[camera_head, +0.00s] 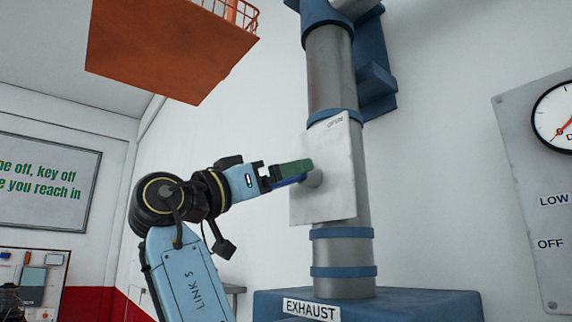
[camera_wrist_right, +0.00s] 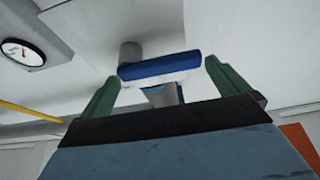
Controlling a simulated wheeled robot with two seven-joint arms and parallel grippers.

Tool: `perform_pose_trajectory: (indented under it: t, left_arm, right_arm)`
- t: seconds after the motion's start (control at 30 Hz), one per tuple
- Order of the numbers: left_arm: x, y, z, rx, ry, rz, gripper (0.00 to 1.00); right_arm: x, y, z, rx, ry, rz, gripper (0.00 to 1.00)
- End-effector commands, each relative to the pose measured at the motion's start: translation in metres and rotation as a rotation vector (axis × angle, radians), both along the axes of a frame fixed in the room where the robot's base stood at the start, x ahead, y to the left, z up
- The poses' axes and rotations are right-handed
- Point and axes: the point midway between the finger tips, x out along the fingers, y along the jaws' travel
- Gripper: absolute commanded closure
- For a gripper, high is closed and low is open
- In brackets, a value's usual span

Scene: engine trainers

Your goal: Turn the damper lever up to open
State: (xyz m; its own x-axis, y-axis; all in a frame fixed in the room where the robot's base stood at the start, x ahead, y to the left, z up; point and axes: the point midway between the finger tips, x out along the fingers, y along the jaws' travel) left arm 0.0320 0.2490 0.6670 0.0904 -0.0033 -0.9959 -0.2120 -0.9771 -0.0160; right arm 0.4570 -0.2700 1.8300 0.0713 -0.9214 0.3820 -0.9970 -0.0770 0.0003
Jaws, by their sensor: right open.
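The damper lever has a blue handle (camera_head: 289,181) on a grey round hub (camera_head: 314,178), in front of a pale plate (camera_head: 331,204) on the exhaust pipe. It points left, roughly level. The plate reads OPEN near its top. My right gripper (camera_head: 294,169) is at the lever, its green fingers overlapping the handle and partly hiding it. In the right wrist view the right gripper (camera_wrist_right: 162,72) is open, and the blue handle (camera_wrist_right: 165,66) lies across the gap between the fingertips. I cannot tell whether they touch it. My left gripper is not in view.
The grey vertical pipe (camera_head: 331,75) with blue bands stands on a blue base (camera_head: 410,304) labelled EXHAUST. An orange platform (camera_head: 165,42) hangs at upper left. A gauge panel (camera_head: 530,180) is at right. The wall between pipe and gauge panel is clear.

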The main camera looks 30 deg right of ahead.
Motion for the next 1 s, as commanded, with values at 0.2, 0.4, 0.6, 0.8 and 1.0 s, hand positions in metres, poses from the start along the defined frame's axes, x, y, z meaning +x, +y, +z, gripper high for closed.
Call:
perform_pose_trajectory:
  t: [0.2,0.4,0.6,0.8,1.0]
  left_arm:
    - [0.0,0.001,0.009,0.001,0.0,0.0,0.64]
    - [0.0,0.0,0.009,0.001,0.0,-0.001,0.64]
    - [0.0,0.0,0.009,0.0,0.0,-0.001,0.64]
    - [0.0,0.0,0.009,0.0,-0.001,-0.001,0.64]
    - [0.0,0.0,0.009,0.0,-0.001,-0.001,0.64]
  right_arm:
    - [0.002,-0.022,0.01,0.0,0.001,0.0,0.0]
    - [0.002,-0.025,0.01,-0.001,0.002,0.001,0.0]
    - [0.002,-0.025,0.01,0.0,0.002,0.001,0.07]
    - [0.003,-0.025,0.01,0.0,0.002,0.001,0.33]
    - [0.002,-0.025,0.01,-0.001,0.001,0.002,0.5]
